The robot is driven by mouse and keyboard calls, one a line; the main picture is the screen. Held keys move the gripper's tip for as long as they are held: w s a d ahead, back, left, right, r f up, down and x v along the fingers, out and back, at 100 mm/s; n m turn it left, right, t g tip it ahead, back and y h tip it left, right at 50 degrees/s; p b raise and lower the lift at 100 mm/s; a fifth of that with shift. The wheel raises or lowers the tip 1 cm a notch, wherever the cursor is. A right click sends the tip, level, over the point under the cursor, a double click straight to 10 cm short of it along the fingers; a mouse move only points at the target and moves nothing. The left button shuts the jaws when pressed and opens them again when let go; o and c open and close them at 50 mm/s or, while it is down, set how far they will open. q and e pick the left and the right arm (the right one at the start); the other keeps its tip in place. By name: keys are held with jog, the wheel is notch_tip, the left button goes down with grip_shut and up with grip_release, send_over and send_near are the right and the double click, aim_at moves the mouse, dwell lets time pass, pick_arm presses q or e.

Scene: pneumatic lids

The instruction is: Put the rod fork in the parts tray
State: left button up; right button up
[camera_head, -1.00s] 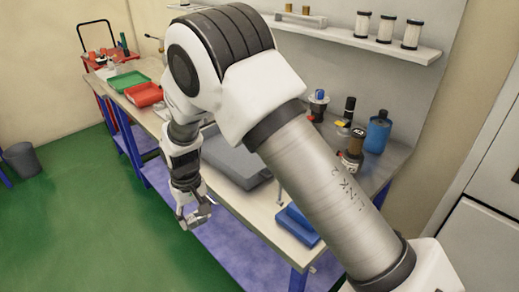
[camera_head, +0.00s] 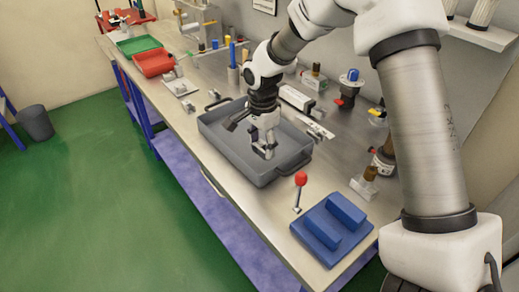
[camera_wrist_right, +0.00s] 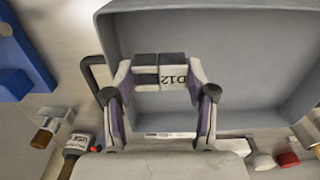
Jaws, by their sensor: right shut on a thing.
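My right gripper (camera_head: 265,150) points down over the inside of the large grey tray (camera_head: 215,140), which I take as the parts tray. In the right wrist view the gripper (camera_wrist_right: 160,88) is shut on a small pale block-like piece with dark parts and a "D12" mark, which I take as the rod fork (camera_wrist_right: 176,82). The piece shows against the floor of the grey tray (camera_wrist_right: 255,65). I cannot tell whether it touches the floor. The fingers hide the piece in the head view. My left gripper is not in view.
A blue stand (camera_head: 318,238) and a red-knobbed lever (camera_head: 300,180) are near the bench's front right. A red tray (camera_head: 153,63) and a green tray (camera_head: 138,45) lie farther left. Bottles and small parts line the back.

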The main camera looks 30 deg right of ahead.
aim_at(263, 165)
jog(key=f, duration=0.2)
jog(key=d+f, duration=0.1)
jog(key=f, duration=0.1)
jog(key=shift+f, duration=0.2)
jog(key=shift+a+f, duration=0.1)
jog(key=shift+a, duration=0.2)
jog(key=shift+f, duration=0.1)
jog(key=o, duration=0.9)
jog(key=shift+d, duration=0.1)
notch_tip(263, 165, up, 12)
jog(key=shift+r, duration=0.15)
